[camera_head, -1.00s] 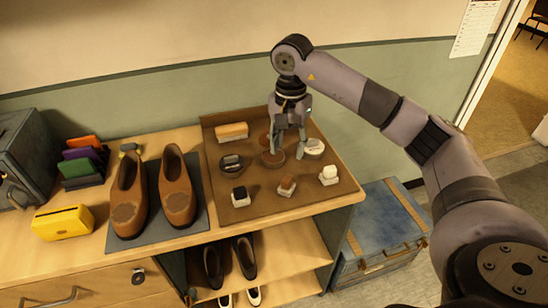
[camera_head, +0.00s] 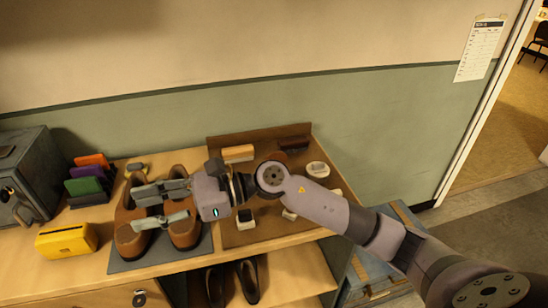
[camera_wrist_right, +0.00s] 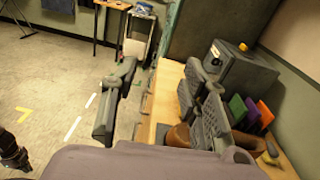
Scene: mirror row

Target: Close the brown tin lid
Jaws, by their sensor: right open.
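My right gripper (camera_head: 163,206) is over the pair of brown shoes (camera_head: 132,240), fingers pointing left, open and empty. It also shows open in the right wrist view (camera_wrist_right: 160,105). My right wrist and forearm lie across the brown mat (camera_head: 265,236) and hide much of it. A brown rounded edge (camera_head: 273,157) just above my arm's joint may be the brown tin or its lid; I cannot tell whether it is open or shut. A tin with a pale top (camera_head: 317,169) sits to its right.
On the mat are a light wooden brush (camera_head: 238,153), a dark brush (camera_head: 294,143) and small blocks, one dark-topped (camera_head: 245,219). A yellow box (camera_head: 66,240), coloured upright pouches (camera_head: 88,183) and a grey safe (camera_head: 26,178) stand left. Shoes (camera_head: 247,281) sit on the shelf below.

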